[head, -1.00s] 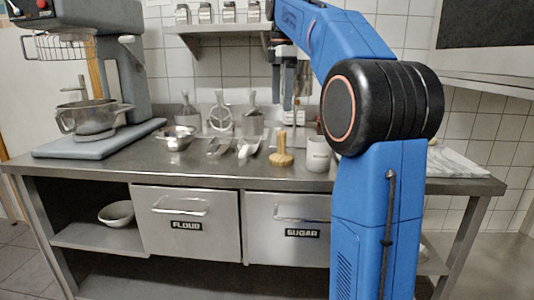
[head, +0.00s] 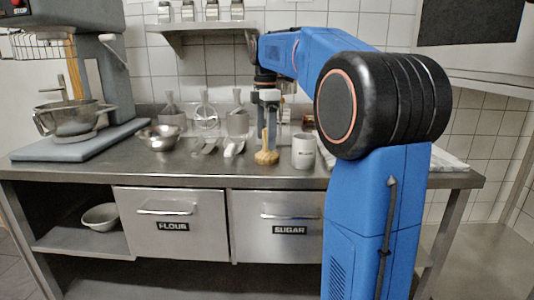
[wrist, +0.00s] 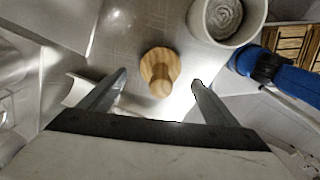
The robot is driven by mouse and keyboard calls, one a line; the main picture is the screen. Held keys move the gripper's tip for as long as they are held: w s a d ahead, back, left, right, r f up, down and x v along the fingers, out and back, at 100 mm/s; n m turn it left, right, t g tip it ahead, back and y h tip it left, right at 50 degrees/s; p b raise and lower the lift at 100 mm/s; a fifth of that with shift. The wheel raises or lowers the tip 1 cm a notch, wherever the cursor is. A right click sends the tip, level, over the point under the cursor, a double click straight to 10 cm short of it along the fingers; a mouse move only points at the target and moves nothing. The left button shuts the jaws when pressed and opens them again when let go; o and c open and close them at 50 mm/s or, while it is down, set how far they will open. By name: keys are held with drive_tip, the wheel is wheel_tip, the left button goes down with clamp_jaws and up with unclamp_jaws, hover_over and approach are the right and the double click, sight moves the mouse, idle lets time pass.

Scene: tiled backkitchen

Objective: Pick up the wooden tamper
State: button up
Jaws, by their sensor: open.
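The wooden tamper (head: 266,156) stands upright on the steel counter, with a round base and a thin handle pointing up. In the wrist view the tamper (wrist: 159,70) is seen from above, ahead of and between the open fingers. My gripper (wrist: 158,85) is open and empty. In the head view my gripper (head: 268,118) hangs down over the tamper, its fingers around or just behind the handle; I cannot tell if they touch it.
A white mug (head: 304,151) stands close to the right of the tamper. Metal scoops (head: 233,148) lie to its left, with a steel bowl (head: 161,137) further left. A mixer (head: 100,60) fills the left end. The counter's front edge (head: 200,182) is clear.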

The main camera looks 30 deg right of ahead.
wheel_tip(320, 180, down, 5)
drive_tip(key=shift+s+d+r, duration=0.1)
drive_tip(key=shift+d, duration=0.05)
drive_tip(key=c, duration=1.4)
drive_tip(key=shift+o, duration=0.2)
drive_tip(key=shift+r, duration=0.1)
